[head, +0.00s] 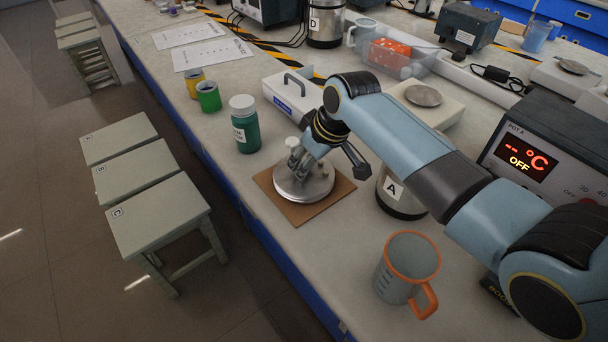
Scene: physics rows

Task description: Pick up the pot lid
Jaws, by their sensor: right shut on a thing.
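The pot lid (292,190) is a round metal disc with a pale knob. It lies on a brown square mat (341,192) near the bench's left edge. My right gripper (297,172) reaches down over the lid from the right and is shut on its knob area; the fingers partly hide the knob. The lid looks level and low over the mat; I cannot tell whether it touches it. A metal pot marked A (395,196) stands right of the mat, its top hidden behind my right arm. My left gripper is not in view.
A green bottle (245,130) stands just behind the mat. A grey mug with an orange rim (406,268) stands in front. A white carrier box (292,96) is behind my gripper. The heater box (541,157) is at the right. Stools (158,214) stand left of the bench.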

